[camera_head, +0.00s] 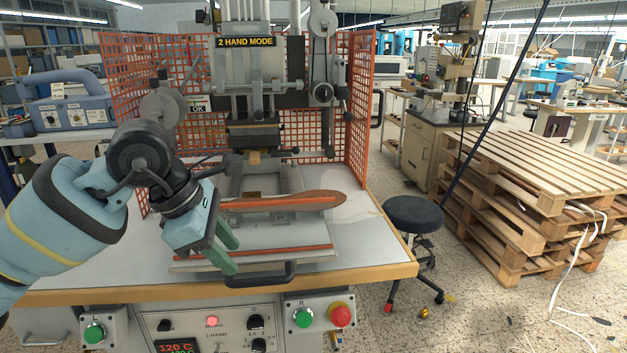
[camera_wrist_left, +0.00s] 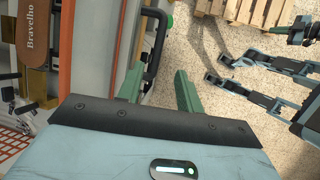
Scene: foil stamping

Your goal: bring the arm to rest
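My left gripper (camera_head: 228,250) has two green fingers, which also show in the left wrist view (camera_wrist_left: 160,88). The fingers are spread apart with nothing between them. In the head view it is above the front part of the stamping press table, left of the black bar handle (camera_head: 262,275). The left arm reaches in from the left, bent downward at the wrist.
The press (camera_head: 253,110) stands behind the gripper, with orange mesh guards (camera_head: 130,75) around it. A brown leather piece (camera_head: 310,201) lies on its bed and shows "Bravelho" in the wrist view (camera_wrist_left: 33,40). A stool (camera_head: 413,213) and stacked pallets (camera_head: 530,165) stand right.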

